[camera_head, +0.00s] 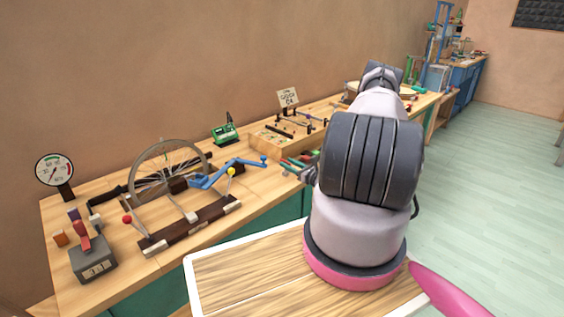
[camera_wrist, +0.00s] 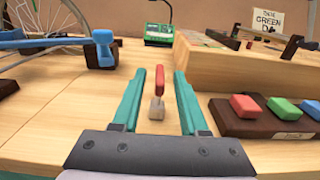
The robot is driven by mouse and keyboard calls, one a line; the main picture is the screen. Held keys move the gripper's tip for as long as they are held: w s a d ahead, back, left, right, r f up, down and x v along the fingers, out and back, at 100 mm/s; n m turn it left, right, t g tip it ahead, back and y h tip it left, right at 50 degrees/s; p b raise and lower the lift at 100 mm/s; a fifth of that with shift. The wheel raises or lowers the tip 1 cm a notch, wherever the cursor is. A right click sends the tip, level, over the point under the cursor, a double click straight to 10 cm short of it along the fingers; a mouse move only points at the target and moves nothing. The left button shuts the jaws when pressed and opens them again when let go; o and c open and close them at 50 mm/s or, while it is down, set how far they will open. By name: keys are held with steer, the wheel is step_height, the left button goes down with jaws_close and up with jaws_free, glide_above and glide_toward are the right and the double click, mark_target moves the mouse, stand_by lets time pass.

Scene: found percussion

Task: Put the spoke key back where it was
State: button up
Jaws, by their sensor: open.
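In the wrist view a small upright piece, which looks like the spoke key (camera_wrist: 160,82), has a red upper part and a pale grey block-like lower end at the bench top. My gripper (camera_wrist: 160,70) is open, with one teal finger on each side of the red piece and a visible gap to each. Whether the grey end is part of the key or a separate block, I cannot tell. In the head view my arm hides most of the gripper, and the key cannot be made out there.
A dark base with red, green and blue buttons (camera_wrist: 265,122) sits right of my gripper. Behind it is a raised wooden box (camera_wrist: 240,68). A green device (camera_wrist: 158,35) stands behind. A wheel in a stand (camera_head: 168,172) with a blue lever (camera_head: 222,174) is on the left.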

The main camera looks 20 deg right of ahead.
steer(key=v, duration=0.7)
steer(key=s+a+r+n+g+y, duration=0.15)
steer(key=a+r+n+g, duration=0.35)
steer(key=r, duration=0.5)
steer(key=a+r+n+g+y, duration=0.35)
steer(key=a+r+n, duration=0.3)
steer(key=r, duration=0.25)
steer(key=s+a+r+n+g+y, duration=0.15)
steer(key=a+r+n+g, duration=0.35)
steer(key=r, duration=0.5)
steer(key=s+a+r+n+t+h, duration=0.2)
steer(key=s+r+n+h, duration=0.3)
steer(key=s+r, duration=0.5)
steer(key=s+a+r+n+t+h, duration=0.1)
steer(key=s+a+r+n+h, duration=0.2)
steer(key=s+r, duration=0.8)
steer(key=shift+s+n+t+h, duration=0.35)
steer(key=shift+s+n+h, duration=0.55)
steer(key=shift+n+h, duration=0.6)
steer(key=shift+a+r, duration=0.1)
steer(key=shift+a, duration=0.05)
